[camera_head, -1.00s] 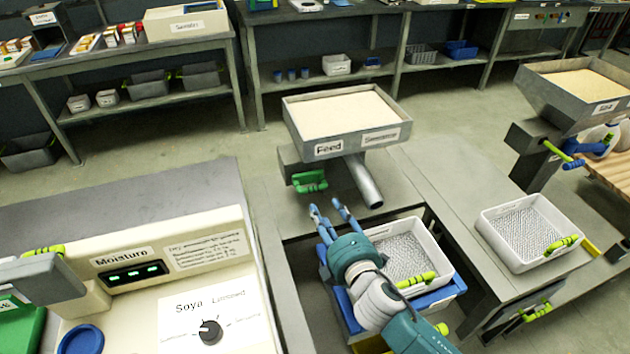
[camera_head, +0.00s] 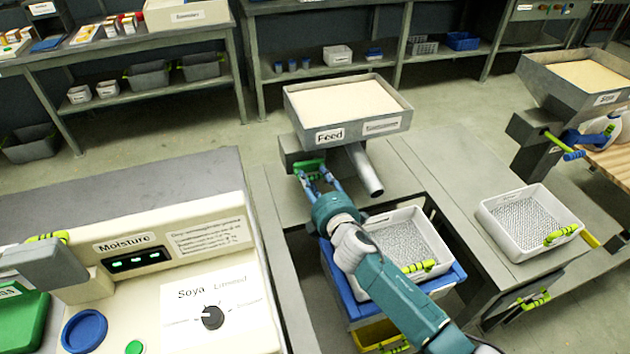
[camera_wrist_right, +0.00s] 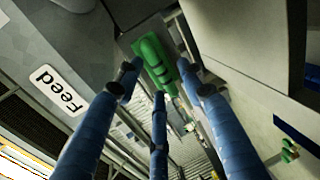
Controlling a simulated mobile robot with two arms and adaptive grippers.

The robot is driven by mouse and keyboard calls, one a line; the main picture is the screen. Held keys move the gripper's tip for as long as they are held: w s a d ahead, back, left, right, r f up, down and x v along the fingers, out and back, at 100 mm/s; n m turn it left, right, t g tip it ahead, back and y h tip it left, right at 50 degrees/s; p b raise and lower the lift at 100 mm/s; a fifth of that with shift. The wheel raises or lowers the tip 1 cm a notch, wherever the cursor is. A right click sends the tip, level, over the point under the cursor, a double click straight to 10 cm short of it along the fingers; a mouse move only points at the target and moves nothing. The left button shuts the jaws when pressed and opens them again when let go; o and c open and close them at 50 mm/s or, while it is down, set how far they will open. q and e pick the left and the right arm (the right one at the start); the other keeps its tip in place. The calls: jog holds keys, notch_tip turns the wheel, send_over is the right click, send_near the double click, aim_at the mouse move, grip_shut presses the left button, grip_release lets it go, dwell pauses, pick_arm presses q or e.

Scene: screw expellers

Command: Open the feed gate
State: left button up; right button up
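The feed hopper (camera_head: 345,108), labelled "Feed", is a grey tray of pale meal on the bench. Below its front left corner is the feed gate's green handle (camera_head: 308,166), beside a slanted metal tube (camera_head: 366,172). My right gripper (camera_head: 318,178) is at the green handle, its blue fingers reaching up to it and partly covering it. In the right wrist view the fingers (camera_wrist_right: 158,75) are spread, with the green handle (camera_wrist_right: 153,58) between and just beyond their tips. I cannot tell whether they touch it. My left gripper is not in view.
Below my right arm, a white mesh basket (camera_head: 437,240) stands on a blue tray (camera_head: 452,282). Another mesh basket (camera_head: 490,232) stands on the bench to the right. The moisture panel (camera_head: 210,242) is at the left. A second hopper (camera_head: 540,75) stands at the far right.

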jog(key=shift+c, duration=0.5)
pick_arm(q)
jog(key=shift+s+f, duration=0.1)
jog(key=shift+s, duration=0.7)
pick_arm(e)
grip_shut()
